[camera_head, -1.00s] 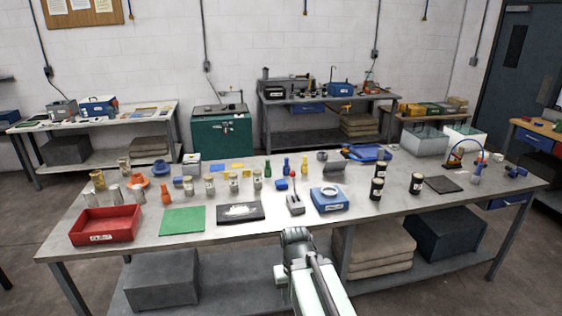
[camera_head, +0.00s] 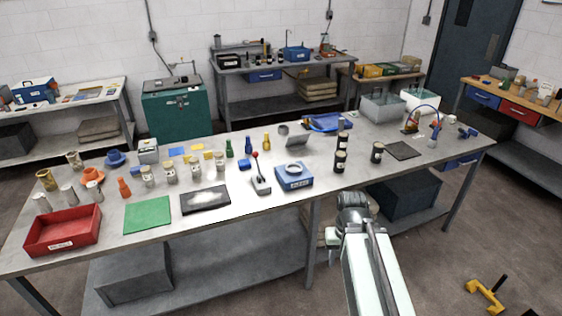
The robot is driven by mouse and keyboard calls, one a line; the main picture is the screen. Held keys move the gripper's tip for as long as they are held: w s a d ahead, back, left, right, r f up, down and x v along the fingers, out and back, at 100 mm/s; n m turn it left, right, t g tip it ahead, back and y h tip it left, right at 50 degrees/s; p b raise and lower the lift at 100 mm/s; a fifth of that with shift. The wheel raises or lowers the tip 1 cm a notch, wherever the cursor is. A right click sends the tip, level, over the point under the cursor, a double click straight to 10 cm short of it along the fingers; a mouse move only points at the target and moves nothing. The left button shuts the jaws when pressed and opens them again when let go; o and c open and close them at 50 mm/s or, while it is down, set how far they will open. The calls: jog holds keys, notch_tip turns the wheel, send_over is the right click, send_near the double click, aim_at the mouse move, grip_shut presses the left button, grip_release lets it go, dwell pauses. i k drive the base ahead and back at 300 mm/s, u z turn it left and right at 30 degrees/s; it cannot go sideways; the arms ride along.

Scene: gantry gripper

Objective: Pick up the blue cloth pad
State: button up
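A small flat blue piece (camera_head: 176,151) lies at the back left of the long table, beside yellow pieces; it looks like the blue cloth pad, but it is too small to be sure. A small blue block-like item (camera_head: 244,165) lies nearer the middle and could also be it. The end of my arm, with my gripper (camera_head: 352,203), is low at the table's front edge, right of centre, well apart from both blue items. Its fingers cannot be made out, and I see nothing held.
The long table (camera_head: 330,195) is crowded: a red tray (camera_head: 62,245), green mat (camera_head: 147,228), black mat (camera_head: 205,212), blue box (camera_head: 294,183), jars and bottles. Black jars (camera_head: 340,163) stand near my arm. A yellow object (camera_head: 485,295) lies on the floor at right.

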aim_at(244, 164)
jog(key=z, duration=1.2)
jog(key=i, duration=2.9)
jog(key=u, duration=4.3)
jog(key=i, duration=1.85)
jog(key=z, duration=0.1)
